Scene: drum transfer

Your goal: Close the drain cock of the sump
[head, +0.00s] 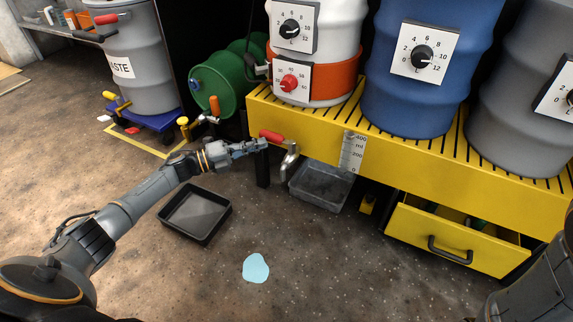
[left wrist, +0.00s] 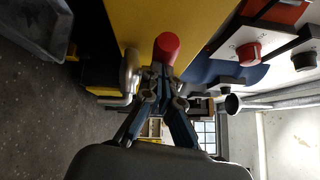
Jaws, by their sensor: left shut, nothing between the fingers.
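The yellow sump (head: 400,155) has a drain cock at its left front, with a red handle (head: 271,136) and a metal spout (head: 290,160) pointing down. The handle lies roughly along the sump's front face. My left gripper (head: 264,146) is shut and empty, its fingertips just below the red handle; I cannot tell whether they touch it. In the left wrist view, the red handle end (left wrist: 166,45) shows just beyond my shut left fingertips (left wrist: 160,72), and the metal spout (left wrist: 128,72) is to their left. My right gripper is not in view.
A clear grey bin (head: 320,187) stands below the spout. A black tray (head: 197,216) and a light blue puddle (head: 255,268) are on the floor. A yellow drawer (head: 455,240) juts out at the right. A green drum (head: 218,85) lies behind my left arm.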

